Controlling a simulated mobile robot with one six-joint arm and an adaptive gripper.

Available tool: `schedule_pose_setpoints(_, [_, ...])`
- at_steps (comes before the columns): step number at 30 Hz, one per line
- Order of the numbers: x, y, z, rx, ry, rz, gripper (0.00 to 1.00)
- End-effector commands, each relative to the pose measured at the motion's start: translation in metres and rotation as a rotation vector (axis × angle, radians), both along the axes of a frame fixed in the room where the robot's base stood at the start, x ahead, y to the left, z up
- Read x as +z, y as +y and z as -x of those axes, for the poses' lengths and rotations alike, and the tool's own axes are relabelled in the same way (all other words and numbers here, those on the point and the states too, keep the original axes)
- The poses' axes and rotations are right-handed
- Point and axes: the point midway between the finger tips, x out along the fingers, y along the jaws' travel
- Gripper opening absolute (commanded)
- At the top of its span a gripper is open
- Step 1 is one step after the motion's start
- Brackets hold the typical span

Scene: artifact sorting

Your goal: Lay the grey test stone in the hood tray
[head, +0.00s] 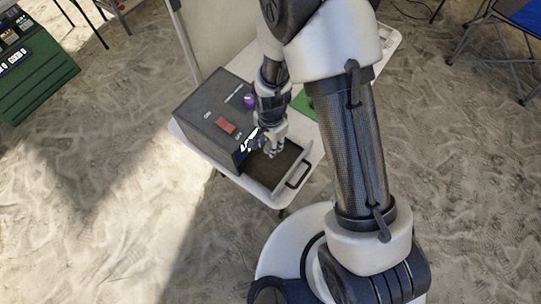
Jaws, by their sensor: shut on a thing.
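The hood tray (294,188) is a dark-floored drawer with a pale front and a black handle, pulled out from a dark grey box-like hood (207,111). My gripper (262,150) points down over the inner part of the open tray, close to the hood's front. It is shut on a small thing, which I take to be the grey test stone. The fingers hide most of it, and its outline is too small to make out. I cannot tell whether it touches the tray floor.
The hood stands on a white table (231,174), with a red switch (225,126) and a purple knob (250,100) on top. A green item (303,104) lies behind my arm. A green case (35,70) stands on sandy ground at far left, and a folding chair (505,40) at upper right.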

Motion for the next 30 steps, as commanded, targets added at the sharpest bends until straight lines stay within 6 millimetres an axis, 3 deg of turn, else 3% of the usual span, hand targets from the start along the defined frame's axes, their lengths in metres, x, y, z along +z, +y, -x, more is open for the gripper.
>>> schedule_pose_setpoints(1, [-0.016,0.000,0.001,0.000,0.003,0.001,0.07])
schedule_pose_setpoints(3, [-0.028,0.000,0.001,0.000,0.003,0.001,0.07])
schedule_pose_setpoints(11, [-0.047,0.000,0.000,0.000,0.000,0.000,0.07])
schedule_pose_setpoints(18, [-0.082,0.000,0.000,0.000,0.000,0.000,0.07])
schedule_pose_setpoints(30, [-0.087,0.000,-0.001,0.001,-0.001,-0.001,0.07])
